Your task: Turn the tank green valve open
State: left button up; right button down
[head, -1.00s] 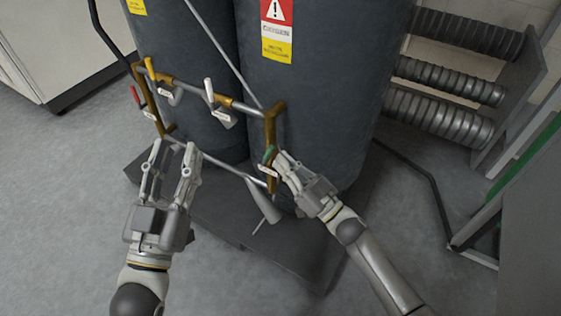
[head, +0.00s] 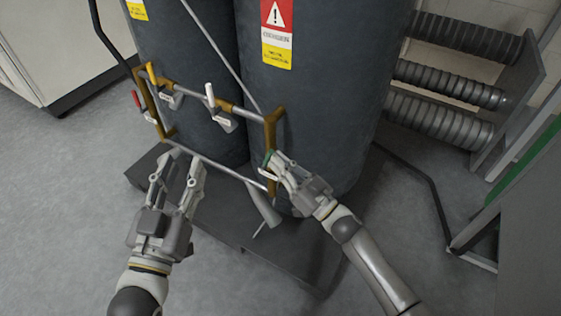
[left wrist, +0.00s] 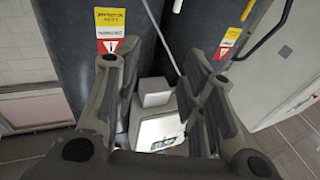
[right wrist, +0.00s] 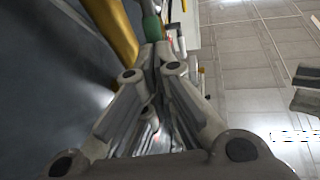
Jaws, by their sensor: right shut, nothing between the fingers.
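The green valve (head: 269,157) is on the brass pipe at the right end of the pipe frame, in front of the right dark tank (head: 310,110). In the right wrist view the green valve (right wrist: 152,28) stands just beyond my fingertips. My right gripper (head: 274,166) is shut and empty, its tips at the green valve, touching or very near it; I cannot tell which. Its fingers come together in the right wrist view (right wrist: 152,62). My left gripper (head: 178,160) is open and empty, left of and below the pipe frame. It also shows open in the left wrist view (left wrist: 160,70).
A red-handled valve (head: 136,98) and two white-handled valves (head: 209,95) sit further left on the pipes. The tanks stand on a dark base (head: 290,262). Ribbed hoses (head: 440,120) and a metal frame stand at right. The floor at left is clear.

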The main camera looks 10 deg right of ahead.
aim_at(270, 157)
pick_arm(q)
jog(key=s+a+f+g+y+p, duration=0.2)
jog(key=s+a+f+g+p, duration=0.15)
jog(key=s+f+g, duration=0.6)
jog(key=s+a+f+g+y+p, duration=0.25)
jog(key=s+f+g+p, duration=0.3)
jog(key=f, duration=0.65)
notch_tip(270, 157, down, 15)
jog(key=s+a+g+p, duration=0.1)
jog(key=s+g+p, duration=0.1)
jog(key=p, duration=0.2)
jog(key=shift+s+r+n, duration=0.15)
jog(key=shift+s+n, duration=0.15)
pick_arm(e)
jog(key=shift+w+a+r+n+g+h, duration=0.25)
jog(key=shift+w+a+r+g+h, duration=0.15)
jog(key=shift+g+h, duration=0.3)
jog(key=shift+w+a+r+n+g+h, duration=0.3)
jog(key=shift+a+g+h, duration=0.2)
jog(key=shift+g, duration=0.4)
